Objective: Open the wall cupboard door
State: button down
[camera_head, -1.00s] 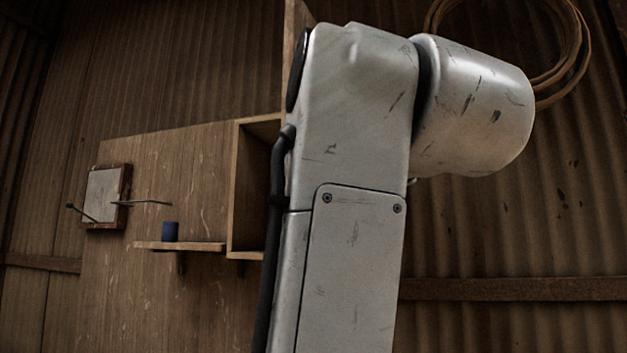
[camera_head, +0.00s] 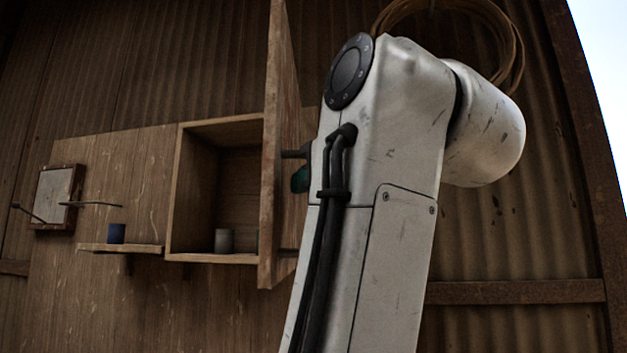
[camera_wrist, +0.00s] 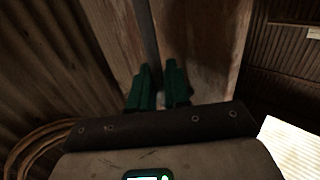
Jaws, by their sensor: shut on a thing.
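The wall cupboard (camera_head: 173,190) is an open-fronted wooden box in the head view, and its inside shows. Its wooden door (camera_head: 276,200) stands swung out at the box's right side, seen nearly edge-on. A dark bar handle (camera_head: 294,154) is on the door's right-hand face. My gripper's green fingers (camera_head: 300,180) show beside the handle, partly hidden by my arm. In the wrist view the green fingers (camera_wrist: 161,85) are shut on the dark handle bar (camera_wrist: 147,35), in front of the door's wooden face (camera_wrist: 190,45).
A grey cup (camera_head: 223,241) stands inside the cupboard, with another item partly hidden by the door. Left of it, a small shelf (camera_head: 135,248) holds a blue cup (camera_head: 117,233). A framed panel (camera_head: 56,195) with thin rods is further left. A coiled hose (camera_head: 510,45) hangs at upper right.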

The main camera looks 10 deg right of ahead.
jog(key=shift+w+d+r, duration=0.15)
jog(key=c, duration=1.5)
grip_release()
jog(key=shift+w, duration=0.1)
jog(key=shift+o, duration=0.9)
jog(key=shift+w+d, duration=0.1)
jog(key=shift+w, duration=0.1)
jog(key=shift+s, duration=0.15)
jog(key=b+v, duration=0.2)
jog(key=v, duration=0.5)
jog(key=shift+s+b, duration=0.25)
jog(key=shift+b, duration=0.05)
